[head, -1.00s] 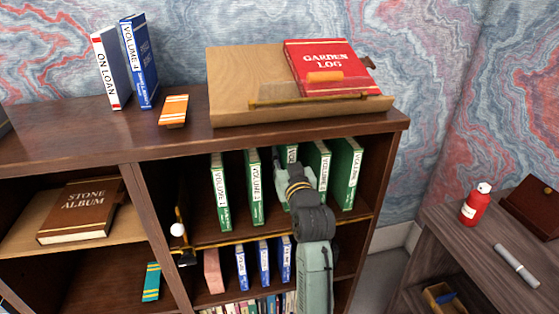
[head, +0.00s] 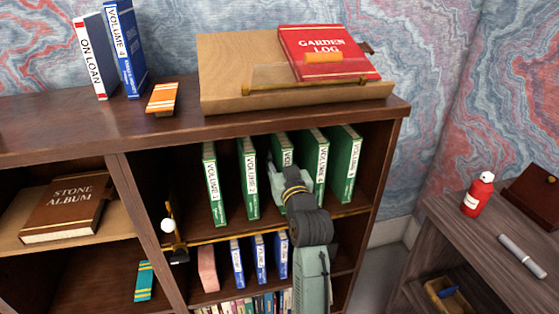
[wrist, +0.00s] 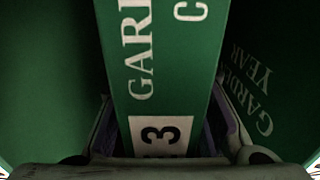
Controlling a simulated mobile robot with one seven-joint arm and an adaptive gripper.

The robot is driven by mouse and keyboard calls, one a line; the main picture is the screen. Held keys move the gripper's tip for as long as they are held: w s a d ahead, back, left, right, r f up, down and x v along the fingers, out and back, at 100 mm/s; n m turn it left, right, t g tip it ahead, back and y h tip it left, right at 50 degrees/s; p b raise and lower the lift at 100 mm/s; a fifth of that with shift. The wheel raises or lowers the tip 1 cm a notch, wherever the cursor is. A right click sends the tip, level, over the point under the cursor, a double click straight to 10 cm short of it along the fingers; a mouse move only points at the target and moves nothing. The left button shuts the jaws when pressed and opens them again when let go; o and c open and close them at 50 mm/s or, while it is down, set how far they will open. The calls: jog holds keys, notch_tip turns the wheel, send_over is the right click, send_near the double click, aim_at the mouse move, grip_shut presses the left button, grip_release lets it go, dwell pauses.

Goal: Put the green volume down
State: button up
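A green volume (wrist: 165,60) with a white label reading 3 stands upright in the upper shelf compartment, in the middle of a row of green volumes. Its spine also shows in the head view (head: 284,150), partly hidden by my gripper. My gripper (head: 288,172) is at its spine, inside the compartment's front. In the wrist view my fingers (wrist: 165,125) stand on either side of the volume, with narrow dark gaps beside the spine, so they look open around it. The volume's foot is hidden by my gripper.
Green volumes stand close by on the left (head: 249,180) and right (head: 315,165). A brass rail (head: 225,238) runs along the shelf front. Blue volumes (head: 259,258) stand below. A Garden Log (head: 325,45) lies on a sloped stand on top.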

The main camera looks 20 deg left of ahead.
jog(key=shift+o, duration=0.9)
jog(key=b+v, duration=0.2)
jog(key=v, duration=1)
jog(key=shift+r, duration=0.15)
